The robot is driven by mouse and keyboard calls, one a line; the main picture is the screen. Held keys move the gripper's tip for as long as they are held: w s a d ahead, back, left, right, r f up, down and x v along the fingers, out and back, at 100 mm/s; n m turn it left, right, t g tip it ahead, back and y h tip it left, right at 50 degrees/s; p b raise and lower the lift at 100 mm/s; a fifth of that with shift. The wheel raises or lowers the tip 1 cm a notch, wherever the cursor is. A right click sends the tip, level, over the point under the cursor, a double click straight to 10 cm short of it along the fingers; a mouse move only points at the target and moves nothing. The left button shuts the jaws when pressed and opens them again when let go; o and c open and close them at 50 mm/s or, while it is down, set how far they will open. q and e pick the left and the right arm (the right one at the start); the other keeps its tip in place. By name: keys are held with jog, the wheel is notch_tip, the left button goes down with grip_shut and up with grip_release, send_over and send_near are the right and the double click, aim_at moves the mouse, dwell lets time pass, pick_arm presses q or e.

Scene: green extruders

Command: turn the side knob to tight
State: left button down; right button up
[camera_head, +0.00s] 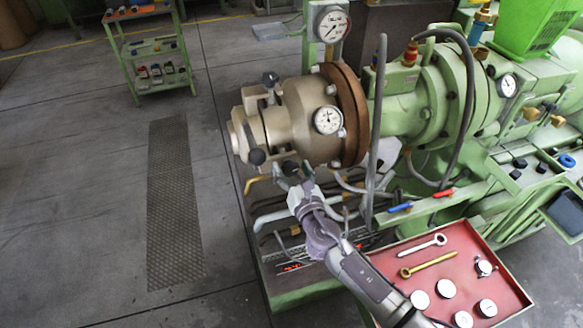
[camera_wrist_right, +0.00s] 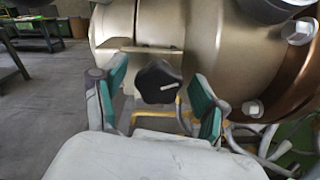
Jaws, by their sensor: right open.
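The side knob (camera_wrist_right: 158,82) is a black, lobed knob with a white mark on its face, on the side of the beige extruder head (camera_head: 305,115). In the right wrist view it sits between the two green-padded fingers of my right gripper (camera_wrist_right: 160,88). The fingers are open, with a visible gap on each side of the knob. In the head view my right gripper (camera_head: 294,180) is just under the head, and the knob there is small and partly hidden by the fingers. My left gripper is not in view.
A red tray (camera_head: 415,250) with tools and round white parts lies beside my right arm. Grey hoses and pipes (camera_head: 270,212) run close below the head.

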jog(key=shift+w, duration=0.15)
jog(key=c, duration=1.1)
jog(key=shift+c, duration=0.2)
jog(key=shift+m, duration=0.3)
jog(key=m+b, duration=0.2)
jog(key=m, duration=0.2)
jog(key=shift+d+f+m, duration=0.1)
jog(key=shift+f+m, duration=0.05)
jog(key=shift+m, duration=0.15)
jog(key=m+b, duration=0.2)
jog(key=m, duration=0.4)
jog(key=shift+f, duration=0.1)
jog(key=m+b, duration=0.1)
jog(key=m, duration=0.4)
jog(key=shift+f+m, duration=0.1)
jog(key=shift+m, duration=0.2)
jog(key=m, duration=0.5)
jog(key=shift+f, duration=0.1)
jog(key=shift+m, duration=0.4)
